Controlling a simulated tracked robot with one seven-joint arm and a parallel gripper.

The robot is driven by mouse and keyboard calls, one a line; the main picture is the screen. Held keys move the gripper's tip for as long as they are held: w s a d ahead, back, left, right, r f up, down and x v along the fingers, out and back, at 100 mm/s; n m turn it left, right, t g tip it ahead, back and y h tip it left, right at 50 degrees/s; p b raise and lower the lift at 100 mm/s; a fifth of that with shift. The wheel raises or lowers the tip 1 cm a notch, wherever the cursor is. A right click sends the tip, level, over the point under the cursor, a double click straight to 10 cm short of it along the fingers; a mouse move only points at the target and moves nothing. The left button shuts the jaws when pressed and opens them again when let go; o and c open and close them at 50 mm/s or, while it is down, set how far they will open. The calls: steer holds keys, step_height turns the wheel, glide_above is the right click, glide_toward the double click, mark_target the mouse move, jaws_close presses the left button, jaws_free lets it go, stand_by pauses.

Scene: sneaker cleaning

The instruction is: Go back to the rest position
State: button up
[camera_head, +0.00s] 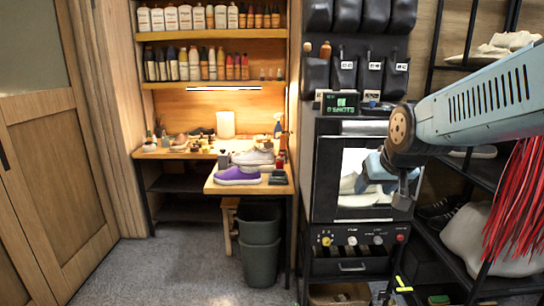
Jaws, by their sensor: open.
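My arm reaches in from the right side. My gripper (402,192) hangs at its end, pointing down, in front of the lit window of the black cabinet (324,190). It is open, and I see nothing held in it. It is well apart from the purple sneaker (237,176), which lies on the wooden table to the left. A pale shoe (253,157) lies just behind the purple one.
The wooden table (215,188) holds small items, with grey bins (261,245) below. Bottle shelves (209,86) stand behind it. At right, a dark rack (466,172) with shoes and a white bag (483,243) is close to my arm. The floor at front left is clear.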

steer(key=s+r+g, duration=0.1)
steer(key=s+r, duration=0.1)
steer(key=s, duration=1.1)
steer(key=shift+s+g, duration=0.3)
steer(key=shift+g, duration=0.1)
